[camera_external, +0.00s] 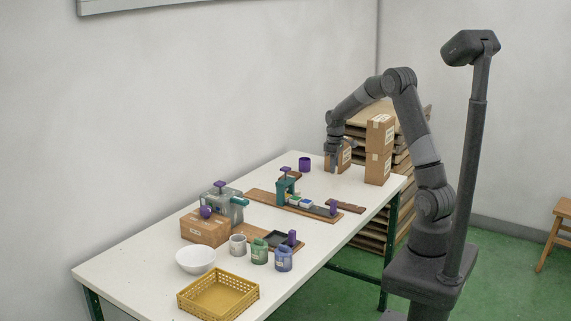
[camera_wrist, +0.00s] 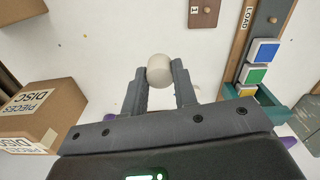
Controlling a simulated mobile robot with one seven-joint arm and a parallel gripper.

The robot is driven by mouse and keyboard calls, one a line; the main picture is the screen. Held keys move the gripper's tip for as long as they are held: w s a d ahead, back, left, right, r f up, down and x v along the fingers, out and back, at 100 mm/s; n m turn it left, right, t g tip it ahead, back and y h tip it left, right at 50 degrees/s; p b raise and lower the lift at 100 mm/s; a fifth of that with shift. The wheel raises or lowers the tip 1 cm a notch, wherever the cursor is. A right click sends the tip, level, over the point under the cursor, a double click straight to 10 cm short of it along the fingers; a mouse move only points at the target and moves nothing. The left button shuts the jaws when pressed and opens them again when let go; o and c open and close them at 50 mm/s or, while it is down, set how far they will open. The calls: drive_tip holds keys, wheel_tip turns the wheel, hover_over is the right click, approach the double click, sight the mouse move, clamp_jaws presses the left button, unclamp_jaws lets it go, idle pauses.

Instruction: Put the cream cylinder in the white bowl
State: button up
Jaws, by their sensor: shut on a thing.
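The cream cylinder (camera_wrist: 160,68) shows in the wrist view as a pale rounded shape between my fingertips. My gripper (camera_wrist: 160,75) is shut on it, above the white table. In the external view my gripper (camera_external: 334,168) points down near the far end of the table, beside a cardboard box. The cylinder cannot be made out in that view. The white bowl (camera_external: 196,261) stands at the near left end of the table, far from my gripper, and its inside looks empty. The bowl is out of the wrist view.
A cardboard box (camera_wrist: 40,115) marked DISC PIECES stands left of my gripper. The board (camera_wrist: 236,45) with coloured tiles and a green press (camera_external: 287,188) lie mid-table. A yellow basket (camera_external: 218,296), paint jars (camera_external: 260,252) and a box with a grey machine (camera_external: 205,229) surround the bowl.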

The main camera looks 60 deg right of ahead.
drive_tip(key=shift+s+d+r, duration=0.4)
drive_tip(key=shift+s+d, duration=0.1)
drive_tip(key=a+f, duration=0.1)
drive_tip(key=a, duration=0.6)
drive_tip(key=w+a+f+m, duration=0.1)
drive_tip(key=a+f, duration=0.1)
drive_tip(key=a, duration=0.6)
drive_tip(key=a+f+m, duration=0.1)
drive_tip(key=a+f, duration=0.1)
drive_tip(key=a, duration=0.6)
drive_tip(key=shift+w, duration=0.25)
drive_tip(key=w+a+r+n, duration=0.1)
drive_tip(key=w+a+n, duration=0.15)
drive_tip(key=a, duration=0.45)
drive_tip(key=w+a+r+n, duration=0.1)
drive_tip(key=w+a+n, duration=0.15)
drive_tip(key=a, duration=0.35)
wheel_tip(320, 180, up, 6)
drive_tip(key=n, duration=1.5)
hover_over(195, 251)
drive_tip(key=s+a, duration=0.4)
drive_tip(key=shift+f, duration=5.3)
